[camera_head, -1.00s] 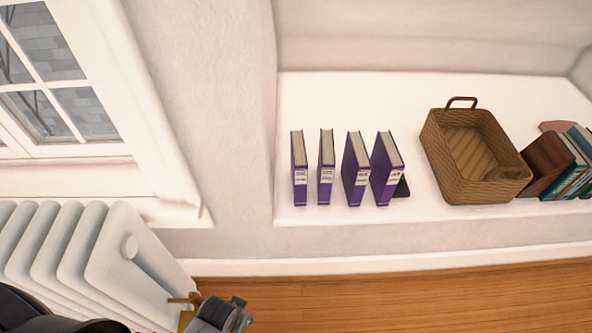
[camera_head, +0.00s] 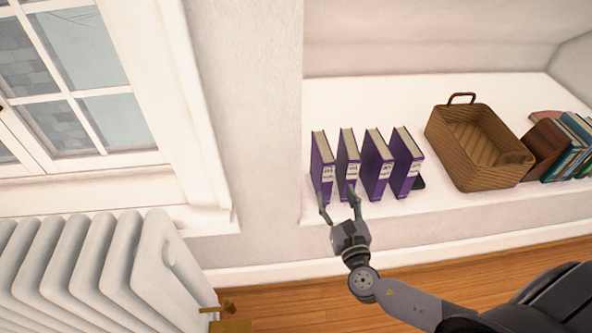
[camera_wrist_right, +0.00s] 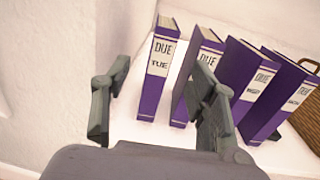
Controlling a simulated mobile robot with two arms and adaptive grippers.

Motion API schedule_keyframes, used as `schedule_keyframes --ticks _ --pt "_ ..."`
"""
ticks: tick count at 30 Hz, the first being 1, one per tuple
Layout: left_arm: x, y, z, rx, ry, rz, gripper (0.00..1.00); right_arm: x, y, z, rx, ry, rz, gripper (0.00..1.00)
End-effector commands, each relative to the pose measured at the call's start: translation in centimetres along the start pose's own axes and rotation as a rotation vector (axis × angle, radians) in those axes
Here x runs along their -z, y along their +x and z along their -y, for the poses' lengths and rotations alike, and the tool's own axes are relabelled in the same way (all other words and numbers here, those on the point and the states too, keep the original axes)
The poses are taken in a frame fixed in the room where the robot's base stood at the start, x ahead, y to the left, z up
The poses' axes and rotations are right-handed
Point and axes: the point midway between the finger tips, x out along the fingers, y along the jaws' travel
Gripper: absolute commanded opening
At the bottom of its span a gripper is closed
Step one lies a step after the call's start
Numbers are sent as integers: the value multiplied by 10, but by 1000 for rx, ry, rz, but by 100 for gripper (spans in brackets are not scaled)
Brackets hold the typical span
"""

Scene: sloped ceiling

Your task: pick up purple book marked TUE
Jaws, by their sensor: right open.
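Several purple books stand upright in a row on a white ledge (camera_head: 440,205). The leftmost book (camera_head: 322,160) shows a white label reading DUE and TUE in the right wrist view (camera_wrist_right: 151,95). The second book (camera_head: 347,155) stands just right of it, its label partly behind a finger in the wrist view. The third book (camera_head: 376,165) and fourth book (camera_head: 405,165) also carry DUE labels; their lower words are hard to read. My right gripper (camera_head: 337,194) is open and empty in front of the two leftmost books. The TUE book shows between its fingers in the wrist view. My left gripper is out of view.
A woven basket (camera_head: 480,150) stands right of the books, with more books (camera_head: 570,145) beyond it. A small black object (camera_head: 418,184) lies by the fourth book. A wall (camera_head: 262,120) rises left of the row. A white radiator (camera_head: 100,270) stands lower left.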

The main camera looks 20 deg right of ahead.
Motion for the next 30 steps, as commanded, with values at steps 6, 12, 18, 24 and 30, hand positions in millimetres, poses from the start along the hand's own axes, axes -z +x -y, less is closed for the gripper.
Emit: schedule_keyframes --ticks 6,12,18,24,30 --pt "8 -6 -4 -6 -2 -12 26 -2 45 0 2 0 6 53" --pt "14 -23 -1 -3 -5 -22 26 -1 88 0 3 4 3 53" --pt "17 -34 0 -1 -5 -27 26 0 112 1 2 4 -1 53" --pt "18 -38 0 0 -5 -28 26 -3 126 2 3 4 1 53" --pt "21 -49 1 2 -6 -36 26 -7 157 3 3 3 1 53"
